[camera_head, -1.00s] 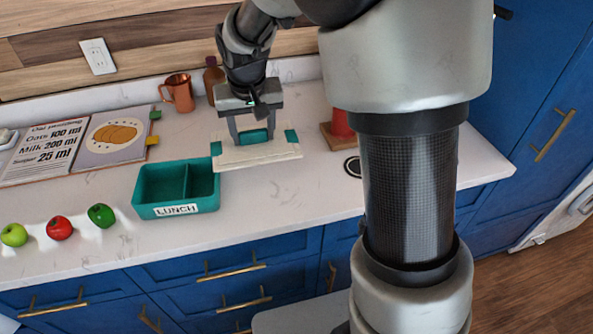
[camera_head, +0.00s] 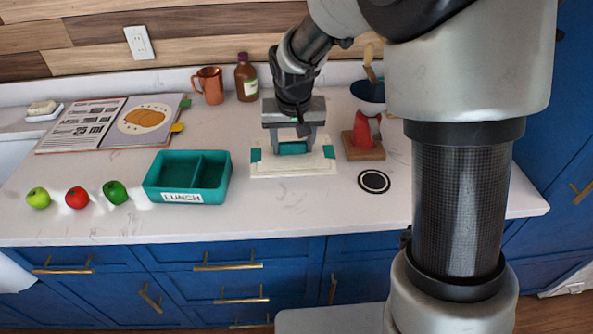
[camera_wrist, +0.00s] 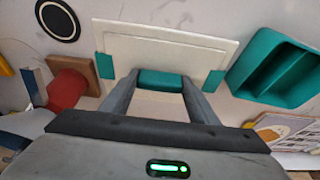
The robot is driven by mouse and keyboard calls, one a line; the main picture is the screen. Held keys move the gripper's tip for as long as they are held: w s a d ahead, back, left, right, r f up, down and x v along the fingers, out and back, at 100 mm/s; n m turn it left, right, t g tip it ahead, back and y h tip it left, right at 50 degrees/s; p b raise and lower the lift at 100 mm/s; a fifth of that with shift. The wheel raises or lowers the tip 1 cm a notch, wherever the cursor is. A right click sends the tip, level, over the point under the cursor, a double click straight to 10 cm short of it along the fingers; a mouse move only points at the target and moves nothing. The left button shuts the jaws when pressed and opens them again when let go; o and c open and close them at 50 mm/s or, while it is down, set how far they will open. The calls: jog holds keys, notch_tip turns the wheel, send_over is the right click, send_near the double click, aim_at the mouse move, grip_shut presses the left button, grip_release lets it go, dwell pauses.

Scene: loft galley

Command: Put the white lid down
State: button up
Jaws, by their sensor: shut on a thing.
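The white lid (camera_head: 293,169) has teal clips at its two ends and a teal handle (camera_head: 293,148) in the middle. My gripper (camera_head: 294,145) points down and is shut on that handle. The lid lies flat to the right of the teal lunch box (camera_head: 187,197), with a small gap between them. I cannot tell whether its underside touches the counter. In the wrist view the lid (camera_wrist: 165,48) spans the top middle, with the fingers on either side of the handle. The open, two-compartment lunch box (camera_wrist: 275,68) is at the right there.
A red object on a wooden block (camera_head: 362,152) stands close right of the lid. A black-and-white disc (camera_head: 374,181) lies in front of it. A copper mug (camera_head: 209,86) and brown bottle (camera_head: 246,78) stand behind. Bare counter (camera_head: 290,210) lies in front of the lid.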

notch_tip(320, 180, down, 8)
jog(key=shift+r, duration=0.25)
jog(key=shift+f+b, duration=0.2)
jog(key=shift+b, duration=0.15)
jog(key=o, duration=1.1)
jog(key=shift+c, duration=0.2)
jog(key=shift+r, duration=0.1)
